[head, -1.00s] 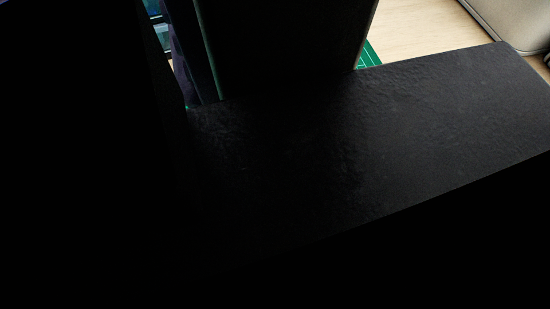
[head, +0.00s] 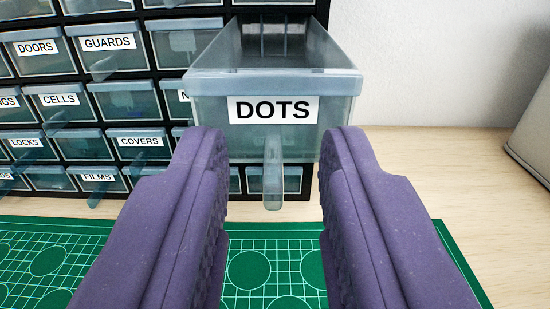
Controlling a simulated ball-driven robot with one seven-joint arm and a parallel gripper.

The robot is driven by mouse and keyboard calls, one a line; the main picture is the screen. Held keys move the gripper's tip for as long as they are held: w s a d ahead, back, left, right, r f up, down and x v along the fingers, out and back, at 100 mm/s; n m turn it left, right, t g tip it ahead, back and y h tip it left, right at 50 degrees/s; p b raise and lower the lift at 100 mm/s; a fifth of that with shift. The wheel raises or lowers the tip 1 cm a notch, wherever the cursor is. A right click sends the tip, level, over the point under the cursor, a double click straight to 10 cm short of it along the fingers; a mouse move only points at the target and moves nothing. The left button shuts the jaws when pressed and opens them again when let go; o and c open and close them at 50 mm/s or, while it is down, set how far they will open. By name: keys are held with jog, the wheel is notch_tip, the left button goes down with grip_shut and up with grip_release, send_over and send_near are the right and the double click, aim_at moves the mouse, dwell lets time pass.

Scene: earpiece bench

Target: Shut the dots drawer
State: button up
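The dots drawer (head: 212,108) is a clear grey-blue plastic drawer with a white DOTS label. It sticks well out of the dark cabinet (head: 152,58) at the upper right of the cabinet's front. A clear tab handle (head: 273,172) hangs from its front. My gripper (head: 275,140) is open, its two purple ribbed fingers on either side of the handle in the picture. Nothing is held between them. Whether the fingers touch the drawer front cannot be told.
Other labelled drawers, such as guards (head: 107,52) and covers (head: 138,148), sit in the cabinet. A green cutting mat (head: 272,245) lies in front on the wooden table (head: 440,170). A grey object (head: 532,140) stands at the right edge.

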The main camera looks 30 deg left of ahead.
jog(key=shift+c, duration=0.5)
grip_shut()
dwell(0.8)
